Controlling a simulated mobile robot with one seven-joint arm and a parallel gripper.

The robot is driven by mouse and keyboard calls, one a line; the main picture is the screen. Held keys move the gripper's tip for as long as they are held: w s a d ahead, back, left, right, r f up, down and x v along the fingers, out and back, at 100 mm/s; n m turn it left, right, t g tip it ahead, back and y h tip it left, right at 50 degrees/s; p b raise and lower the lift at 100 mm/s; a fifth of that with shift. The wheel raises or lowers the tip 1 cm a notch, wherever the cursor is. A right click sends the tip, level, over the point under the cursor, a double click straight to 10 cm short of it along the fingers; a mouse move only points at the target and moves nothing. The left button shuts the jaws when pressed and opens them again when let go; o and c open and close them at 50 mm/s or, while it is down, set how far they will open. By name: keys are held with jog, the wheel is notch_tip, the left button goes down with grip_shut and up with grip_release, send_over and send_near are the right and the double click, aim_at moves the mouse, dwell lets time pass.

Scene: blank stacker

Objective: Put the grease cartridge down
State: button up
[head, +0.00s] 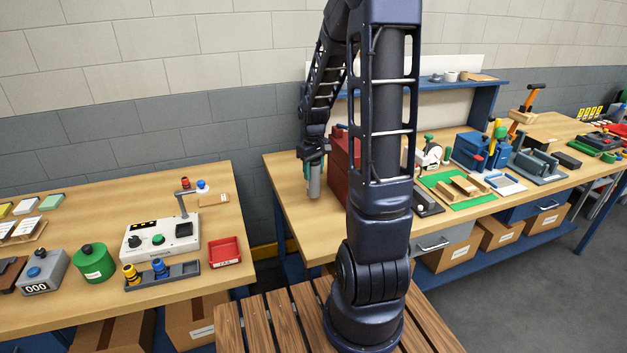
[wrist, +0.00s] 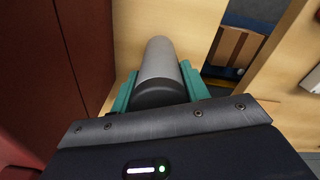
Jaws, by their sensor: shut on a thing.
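The grease cartridge (wrist: 159,63) is a grey cylinder with a dark end cap. In the wrist view it sits between the teal fingers of my gripper (wrist: 158,90), which is shut on it. In the head view the cartridge (head: 314,186) hangs upright below my gripper (head: 314,166), over the left end of the right-hand workbench (head: 292,212). Its lower end is at or just above the wooden top; I cannot tell whether it touches.
A dark red box (head: 343,160) stands close to the right of my gripper; it fills the left of the wrist view (wrist: 35,75). Bare bench lies in front of the cartridge. The left bench (head: 215,285) stands across a gap and holds a red tray (head: 225,252).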

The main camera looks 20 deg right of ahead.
aim_at(314, 179)
jog(key=shift+f, duration=1.95)
jog(key=shift+f, duration=0.1)
jog(key=o, duration=1)
notch_tip(314, 179, up, 12)
jog(key=shift+r, duration=0.1)
jog(key=shift+s+a+r+m+t, duration=0.65)
jog(key=shift+s+r, duration=1.25)
jog(key=shift+s, duration=1.8)
jog(key=shift+s+a+r+m+t, duration=0.35)
jog(key=shift+s+r+m+t, duration=0.55)
jog(key=shift+s+r, duration=1.9)
jog(key=shift+s+a+r+m+t, duration=0.5)
jog(key=shift+s+r+m+t, duration=0.4)
jog(key=shift+s, duration=3.65)
